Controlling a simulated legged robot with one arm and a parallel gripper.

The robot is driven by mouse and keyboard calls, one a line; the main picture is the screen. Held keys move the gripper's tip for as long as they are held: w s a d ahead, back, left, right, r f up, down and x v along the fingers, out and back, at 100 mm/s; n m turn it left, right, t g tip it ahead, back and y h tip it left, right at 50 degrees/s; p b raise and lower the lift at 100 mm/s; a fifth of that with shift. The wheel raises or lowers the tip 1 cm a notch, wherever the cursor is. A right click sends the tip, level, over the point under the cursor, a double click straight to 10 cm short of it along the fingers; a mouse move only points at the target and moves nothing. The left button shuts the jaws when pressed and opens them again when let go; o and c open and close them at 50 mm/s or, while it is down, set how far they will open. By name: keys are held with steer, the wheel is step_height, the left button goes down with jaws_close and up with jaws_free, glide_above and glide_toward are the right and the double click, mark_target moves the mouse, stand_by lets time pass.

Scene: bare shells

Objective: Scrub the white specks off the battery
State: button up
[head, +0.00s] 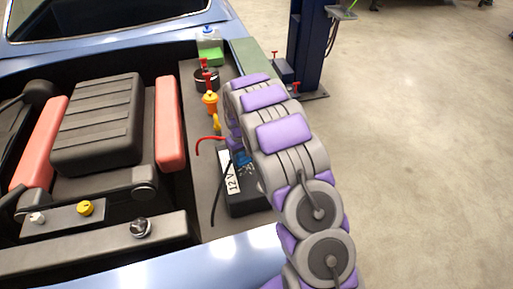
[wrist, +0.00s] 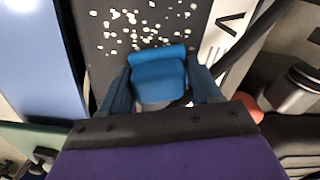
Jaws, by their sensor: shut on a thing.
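The battery (head: 248,205) is a dark box with a white "12V" label (head: 231,172), in the engine bay at its right side. In the wrist view the dark battery top (wrist: 98,68) carries many white specks (wrist: 132,22), scattered above the gripper. My gripper (wrist: 160,84) is shut on a blue block-like scrubber (wrist: 158,78), held between its two dark fingers over the battery top. The specks lie just beyond the scrubber's far edge. I cannot tell whether the scrubber touches the battery. In the head view my arm hides part of the battery top and most of the gripper.
A red cable (head: 207,141) and a black cable (head: 217,203) lie by the battery. An orange-capped container (head: 210,103) and a green-and-white bottle (head: 210,50) stand behind it. The black engine cover (head: 98,125) is at left. The floor at right is open.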

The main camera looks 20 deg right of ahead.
steer(key=shift+w+a+r, duration=0.2)
steer(key=shift+w, duration=0.2)
steer(key=r, duration=0.1)
steer(key=r+p, duration=0.1)
steer(key=r, duration=0.1)
steer(key=shift+s+d, duration=0.15)
steer(key=shift+d, duration=0.05)
steer(key=shift+d+r+p, duration=0.2)
steer(key=shift+r, duration=0.3)
steer(key=shift+d+r+p, duration=0.15)
steer(key=shift+r, duration=0.3)
steer(key=shift+a+r+p, duration=0.2)
steer(key=shift+a+r, duration=0.05)
steer(key=shift+r, duration=0.4)
steer(key=shift+a+r+p, duration=0.15)
steer(key=shift+a+r, duration=0.1)
steer(key=shift+r, duration=0.4)
steer(key=shift+d, duration=0.1)
steer(key=shift+d, duration=0.2)
